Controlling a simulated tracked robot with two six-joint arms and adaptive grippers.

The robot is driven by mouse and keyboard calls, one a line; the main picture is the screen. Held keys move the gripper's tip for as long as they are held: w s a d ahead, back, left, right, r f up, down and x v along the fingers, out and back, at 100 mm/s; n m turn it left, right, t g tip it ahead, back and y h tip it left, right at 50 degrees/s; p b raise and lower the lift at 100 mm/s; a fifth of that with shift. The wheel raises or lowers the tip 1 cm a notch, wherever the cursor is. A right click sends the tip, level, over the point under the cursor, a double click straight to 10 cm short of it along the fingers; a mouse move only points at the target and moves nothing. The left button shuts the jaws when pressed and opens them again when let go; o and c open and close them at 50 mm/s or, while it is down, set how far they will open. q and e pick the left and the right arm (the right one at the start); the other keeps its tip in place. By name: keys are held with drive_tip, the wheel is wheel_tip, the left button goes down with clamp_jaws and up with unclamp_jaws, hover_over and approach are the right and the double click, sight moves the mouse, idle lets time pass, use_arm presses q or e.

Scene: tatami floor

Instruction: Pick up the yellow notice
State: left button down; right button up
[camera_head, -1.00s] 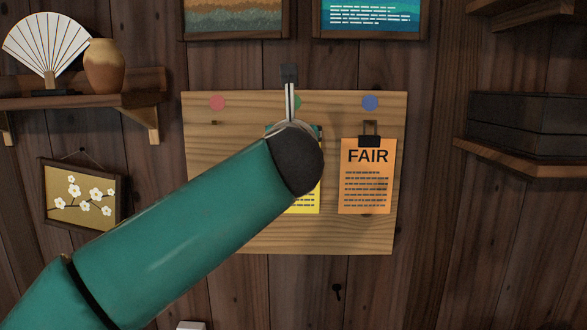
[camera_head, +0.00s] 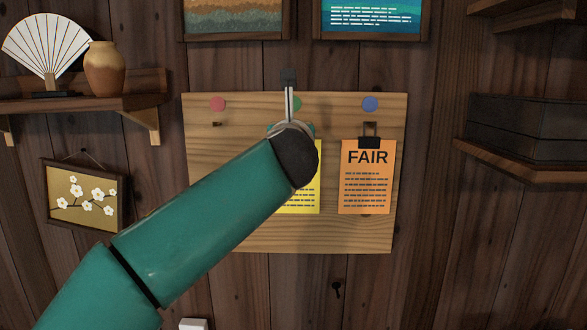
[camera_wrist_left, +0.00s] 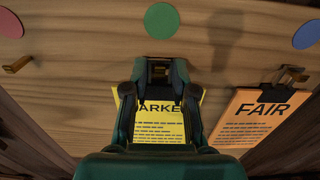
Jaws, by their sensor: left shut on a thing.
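The yellow notice (camera_head: 303,200) hangs on the wooden board, below the green dot. In the head view my left arm covers its upper left part. In the left wrist view the yellow notice (camera_wrist_left: 158,125) shows part of a large heading and several text lines. My left gripper (camera_wrist_left: 160,70) is shut at the notice's top edge, with a dark clip-like piece between the fingertips. The notice still appears upright and close to the board. My right gripper is in neither view.
An orange FAIR notice (camera_head: 367,185) hangs by a black clip to the right, under the blue dot (camera_head: 370,104). An empty hook (camera_head: 217,124) is under the red dot. Shelves flank the board (camera_head: 225,225), the left one (camera_head: 130,103) holding a fan and a vase.

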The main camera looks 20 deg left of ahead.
use_arm(q)
drive_tip(key=r+b+v, duration=0.1)
drive_tip(key=b+v, duration=0.4)
drive_tip(key=v, duration=1.3)
drive_tip(key=shift+r, duration=0.35)
